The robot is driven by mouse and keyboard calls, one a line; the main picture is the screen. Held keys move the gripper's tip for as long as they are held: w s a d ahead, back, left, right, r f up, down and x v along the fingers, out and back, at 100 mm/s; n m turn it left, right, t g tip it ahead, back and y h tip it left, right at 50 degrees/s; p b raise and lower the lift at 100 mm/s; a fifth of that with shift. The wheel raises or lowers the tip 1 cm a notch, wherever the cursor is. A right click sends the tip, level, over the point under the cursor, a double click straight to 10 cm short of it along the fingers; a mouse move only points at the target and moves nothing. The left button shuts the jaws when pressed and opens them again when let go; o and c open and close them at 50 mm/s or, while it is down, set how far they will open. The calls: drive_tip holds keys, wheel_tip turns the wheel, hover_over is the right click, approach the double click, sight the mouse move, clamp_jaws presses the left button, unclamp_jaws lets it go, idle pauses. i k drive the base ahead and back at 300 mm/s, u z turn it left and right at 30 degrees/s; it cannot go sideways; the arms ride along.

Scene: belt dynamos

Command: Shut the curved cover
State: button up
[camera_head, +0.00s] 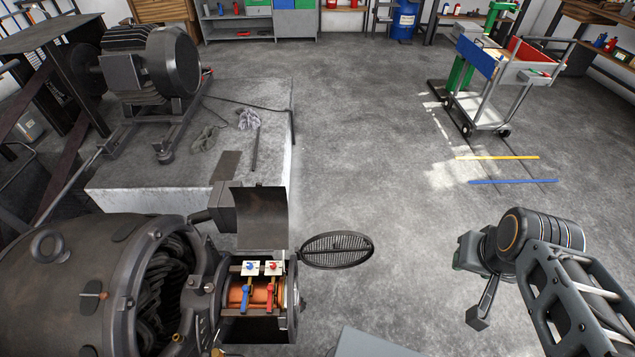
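The dynamo (90,275), a large dark machine, fills the lower left. Its curved cover (262,213), a dark bent plate, stands up open behind the window at the dynamo's right end. The window is uncovered and shows a copper-coloured drum (241,292), a blue lever (245,298) and a red lever (270,292) below two white plates. My gripper (479,317) hangs at the end of my arm at the lower right, well apart from the cover. I see nothing held in it, but its fingers are too unclear to read.
A round grille door (338,250) sticks out from the dynamo's right end, between the window and my arm. A grey flat surface (375,343) shows at the bottom edge. A belt-wheel machine (150,65) stands on a concrete plinth (150,200). The middle floor is clear.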

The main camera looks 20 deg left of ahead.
sight(262, 212)
drive_tip(key=z, duration=0.25)
drive_tip(key=i, duration=3.85)
drive_tip(key=u, duration=4.2)
drive_tip(key=i, duration=1.25)
drive_tip(key=u, duration=0.4)
